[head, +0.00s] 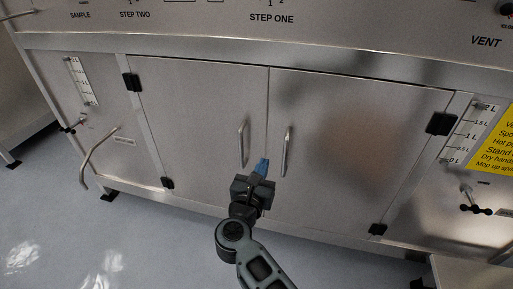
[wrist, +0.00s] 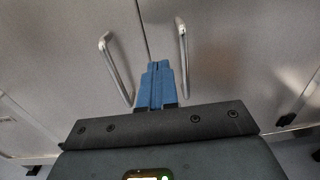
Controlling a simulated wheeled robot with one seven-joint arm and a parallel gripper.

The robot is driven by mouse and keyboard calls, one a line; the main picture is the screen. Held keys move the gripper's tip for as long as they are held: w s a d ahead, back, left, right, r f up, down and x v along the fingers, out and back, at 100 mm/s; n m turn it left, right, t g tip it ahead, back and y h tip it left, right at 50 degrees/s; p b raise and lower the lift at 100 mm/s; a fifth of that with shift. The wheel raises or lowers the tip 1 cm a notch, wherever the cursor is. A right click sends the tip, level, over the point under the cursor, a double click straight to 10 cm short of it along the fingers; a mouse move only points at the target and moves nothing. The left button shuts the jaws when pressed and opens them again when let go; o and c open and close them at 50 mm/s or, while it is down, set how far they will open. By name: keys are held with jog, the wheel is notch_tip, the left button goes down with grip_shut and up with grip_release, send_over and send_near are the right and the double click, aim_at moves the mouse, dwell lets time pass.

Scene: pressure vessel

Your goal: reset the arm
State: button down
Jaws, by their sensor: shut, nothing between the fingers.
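My gripper (head: 262,167) is in front of the cabinet, near the lower ends of two upright door handles. Its blue fingers are together and hold nothing, as the wrist view (wrist: 157,85) also shows. The left handle (head: 242,144) and the right handle (head: 287,152) stand on either side of the seam between two metal doors. In the wrist view the left handle (wrist: 116,68) and right handle (wrist: 183,57) flank the fingers, which look apart from both. The left door (head: 195,120) and right door (head: 350,140) are shut. My arm reaches up from the bottom of the head view.
A bent pipe (head: 92,158) sticks out at the left of the cabinet. A valve (head: 475,205) and a yellow sign (head: 497,140) are at the right. A labelled panel (head: 200,18) runs above the doors. The pale floor (head: 130,245) at lower left is clear.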

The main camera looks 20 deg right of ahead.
jog(key=s+d+r+n+t+y+p, duration=0.3)
jog(key=s+d+r+n, duration=0.1)
jog(key=s+n, duration=0.6)
jog(key=s+d+r+n+t+y+p, duration=0.25)
jog(key=s+d+n, duration=0.25)
jog(key=s+n, duration=0.45)
jog(key=s+a+r+n+g+y+p, duration=0.1)
jog(key=s+r+n, duration=0.3)
jog(key=s+n, duration=0.4)
jog(key=s+a+r+n+g+y+p, duration=0.2)
jog(key=s+a+r+n+p, duration=0.1)
jog(key=s+n, duration=0.5)
jog(key=s+a+r+n+g+y+p, duration=0.2)
jog(key=s+r+n, duration=0.4)
jog(key=s, duration=0.5)
jog(key=shift+s+a+n, duration=0.2)
jog(key=shift+a+n, duration=0.4)
jog(key=shift+n, duration=0.35)
jog(key=shift+y, duration=0.25)
